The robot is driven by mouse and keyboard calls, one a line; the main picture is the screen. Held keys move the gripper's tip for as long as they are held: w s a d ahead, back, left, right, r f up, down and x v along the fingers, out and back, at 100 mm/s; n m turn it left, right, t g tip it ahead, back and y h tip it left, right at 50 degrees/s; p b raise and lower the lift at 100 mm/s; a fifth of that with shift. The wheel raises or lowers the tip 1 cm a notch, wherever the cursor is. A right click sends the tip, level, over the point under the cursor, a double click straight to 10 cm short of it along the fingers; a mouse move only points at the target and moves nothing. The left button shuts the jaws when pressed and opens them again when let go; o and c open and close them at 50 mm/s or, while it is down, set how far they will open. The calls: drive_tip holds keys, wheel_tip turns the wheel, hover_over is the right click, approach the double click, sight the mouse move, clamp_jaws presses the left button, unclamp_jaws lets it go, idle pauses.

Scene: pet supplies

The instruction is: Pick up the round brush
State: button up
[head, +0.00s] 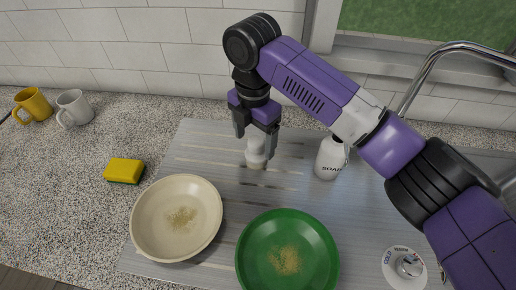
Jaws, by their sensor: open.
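The round brush (256,158) appears as a small whitish upright piece with a tan lower edge, standing on the grey ribbed drainboard (190,150) behind the two plates. My gripper (257,142) points down directly over it, with its dark fingers apart. The upper part of the brush shows between or just behind the fingers. I cannot tell whether either finger touches it. The top of the brush is hidden by my gripper.
A cream plate (150,215) and a green plate (325,270), both with crumbs, lie in front. A white soap bottle (329,160) stands right of the brush. A yellow sponge (125,169), yellow mug (36,103) and white mug (73,104) are left. A faucet (430,70) rises at right.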

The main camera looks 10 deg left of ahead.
sight(256, 151)
drive_tip(key=shift+w+d+f+p, duration=0.1)
drive_tip(key=shift+f+p, duration=0.15)
drive_tip(key=shift+f, duration=1.05)
drive_tip(key=shift+w+d+f+p, duration=0.1)
drive_tip(key=shift+f+p, duration=0.15)
drive_tip(key=shift+f, duration=1)
drive_tip(key=shift+c, duration=0.2)
drive_tip(key=c, duration=1.4)
drive_tip(key=shift+s, duration=0.1)
drive_tip(key=shift+c, duration=0.2)
drive_tip(key=shift+r, duration=0.1)
wheel_tip(256, 151, up, 20)
drive_tip(key=b, duration=0.1)
